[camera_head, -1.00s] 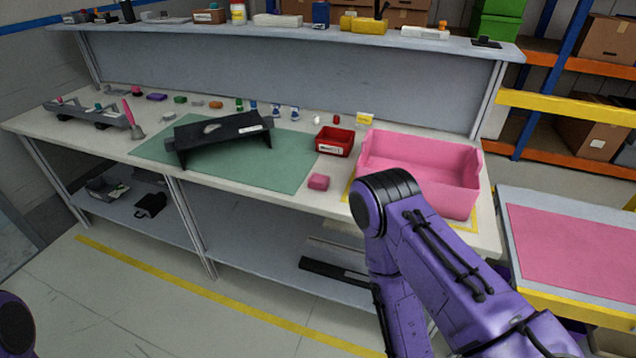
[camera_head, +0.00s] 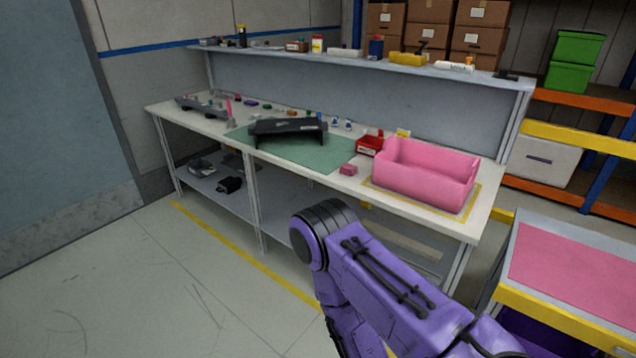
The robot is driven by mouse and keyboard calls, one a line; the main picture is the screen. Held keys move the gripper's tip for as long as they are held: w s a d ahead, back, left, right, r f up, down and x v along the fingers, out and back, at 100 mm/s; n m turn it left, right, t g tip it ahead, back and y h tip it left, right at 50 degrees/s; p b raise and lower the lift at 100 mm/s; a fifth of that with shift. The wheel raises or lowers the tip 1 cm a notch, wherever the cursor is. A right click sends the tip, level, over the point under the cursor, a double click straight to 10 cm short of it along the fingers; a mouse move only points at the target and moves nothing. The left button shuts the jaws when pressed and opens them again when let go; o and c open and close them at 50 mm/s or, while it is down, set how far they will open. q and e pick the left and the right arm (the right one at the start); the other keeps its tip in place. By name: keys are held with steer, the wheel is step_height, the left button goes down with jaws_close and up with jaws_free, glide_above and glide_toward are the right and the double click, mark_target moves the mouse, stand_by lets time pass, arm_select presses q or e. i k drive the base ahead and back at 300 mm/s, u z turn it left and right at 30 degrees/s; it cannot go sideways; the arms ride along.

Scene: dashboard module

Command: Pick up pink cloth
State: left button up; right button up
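A small pink block-like item (camera_head: 348,170), which looks like the folded pink cloth, lies on the workbench near its front edge. It is just left of the large pink bin (camera_head: 424,176) and in front of a small red bin (camera_head: 370,146). My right arm, purple, rises in the lower right, in front of the bench and apart from it. Its gripper is out of the picture. My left arm and gripper are not in the picture.
The workbench top (camera_head: 482,217) carries a green mat (camera_head: 335,156) with a black dashboard part (camera_head: 288,131). A cart with a pink top (camera_head: 575,275) stands at the right. Open floor (camera_head: 160,290) lies at the left.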

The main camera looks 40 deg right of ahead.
mark_target(347, 168)
steer(key=u, duration=0.4)
steer(key=i, duration=1.9)
steer(key=z, duration=1.2)
steer(key=i, duration=0.7)
steer(key=z, duration=0.8)
